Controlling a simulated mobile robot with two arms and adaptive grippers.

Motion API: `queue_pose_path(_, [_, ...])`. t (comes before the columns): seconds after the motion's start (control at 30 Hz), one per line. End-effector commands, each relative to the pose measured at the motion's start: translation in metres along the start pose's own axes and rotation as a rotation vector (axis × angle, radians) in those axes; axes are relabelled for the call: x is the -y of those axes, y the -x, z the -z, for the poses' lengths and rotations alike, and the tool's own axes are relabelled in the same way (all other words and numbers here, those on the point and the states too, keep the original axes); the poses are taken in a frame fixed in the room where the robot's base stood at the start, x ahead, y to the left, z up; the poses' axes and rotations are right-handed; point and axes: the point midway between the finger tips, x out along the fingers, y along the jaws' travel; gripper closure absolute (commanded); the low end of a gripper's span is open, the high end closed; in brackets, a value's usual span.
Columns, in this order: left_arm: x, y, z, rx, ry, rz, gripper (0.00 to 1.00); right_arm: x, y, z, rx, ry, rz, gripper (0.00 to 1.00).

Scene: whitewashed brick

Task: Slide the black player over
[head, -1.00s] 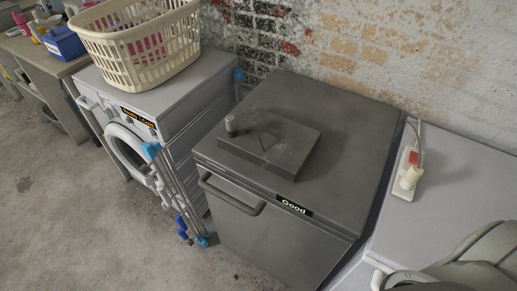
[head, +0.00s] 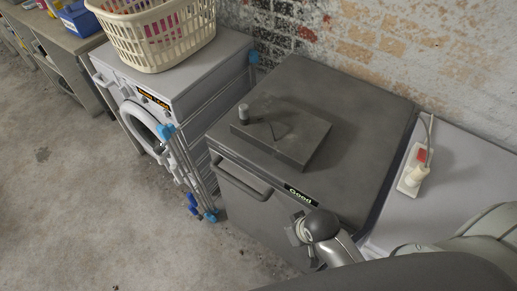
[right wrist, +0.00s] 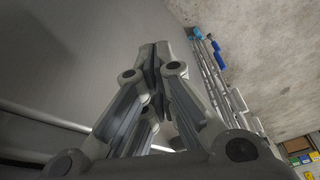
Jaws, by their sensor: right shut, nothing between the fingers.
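The player (head: 290,138) is a flat dark grey box with a small upright cylinder (head: 243,113) at its left corner. It lies on top of a dark grey appliance (head: 350,115), near its front left part. My right gripper is shut and empty; its closed fingers (right wrist: 157,55) show in the right wrist view, beside a plain grey surface. In the head view my right arm is at the lower right, with its end low by the appliance's front edge, apart from the player; the fingertips are hard to make out there. My left gripper is out of view.
A washing machine (head: 175,85) with a cream laundry basket (head: 160,35) on it stands left. A drying rack (head: 187,165) leans between the appliances. A white surface (head: 455,180) with a power socket (head: 414,170) is right. The appliance has a front handle (head: 240,180). Its top is clear behind the player.

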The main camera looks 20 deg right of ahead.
Motion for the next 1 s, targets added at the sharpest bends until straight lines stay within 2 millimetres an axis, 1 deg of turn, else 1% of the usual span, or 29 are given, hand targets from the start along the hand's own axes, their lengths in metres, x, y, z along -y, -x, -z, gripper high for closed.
queue_pose_path(0.03, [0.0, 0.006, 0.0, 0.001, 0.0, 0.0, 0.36, 0.008, 0.026, 0.019, -0.024, -0.015, 0.02, 1.0])
queue_pose_path(0.07, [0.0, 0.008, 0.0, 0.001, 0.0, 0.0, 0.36, 0.013, 0.04, 0.029, -0.033, -0.03, 0.036, 1.0])
queue_pose_path(0.1, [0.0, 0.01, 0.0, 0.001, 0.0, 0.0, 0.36, 0.024, 0.06, 0.045, -0.045, -0.054, 0.066, 1.0])
queue_pose_path(0.13, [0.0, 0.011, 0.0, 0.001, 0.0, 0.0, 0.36, 0.032, 0.07, 0.055, -0.046, -0.074, 0.089, 1.0])
queue_pose_path(0.2, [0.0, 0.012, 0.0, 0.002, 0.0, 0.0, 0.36, 0.049, 0.084, 0.071, -0.038, -0.116, 0.133, 1.0])
queue_pose_path(0.3, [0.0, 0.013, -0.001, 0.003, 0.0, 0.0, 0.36, 0.069, 0.095, 0.092, -0.016, -0.168, 0.182, 1.0])
queue_pose_path(0.4, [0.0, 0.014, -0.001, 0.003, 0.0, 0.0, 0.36, 0.086, 0.103, 0.113, 0.016, -0.22, 0.213, 1.0])
queue_pose_path(0.53, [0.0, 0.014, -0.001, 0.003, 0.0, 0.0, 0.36, 0.101, 0.108, 0.137, 0.075, -0.299, 0.222, 1.0])
queue_pose_path(0.67, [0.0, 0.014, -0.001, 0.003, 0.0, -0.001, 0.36, 0.106, 0.112, 0.16, 0.135, -0.393, 0.191, 1.0])
queue_pose_path(0.77, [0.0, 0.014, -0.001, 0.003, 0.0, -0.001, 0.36, 0.103, 0.115, 0.178, 0.176, -0.478, 0.143, 1.0])
queue_pose_path(0.87, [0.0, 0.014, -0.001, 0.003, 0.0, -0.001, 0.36, 0.094, 0.12, 0.197, 0.207, -0.578, 0.079, 1.0])
queue_pose_path(1.0, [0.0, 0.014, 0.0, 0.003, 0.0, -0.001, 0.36, 0.076, 0.131, 0.222, 0.232, -0.73, -0.023, 1.0])
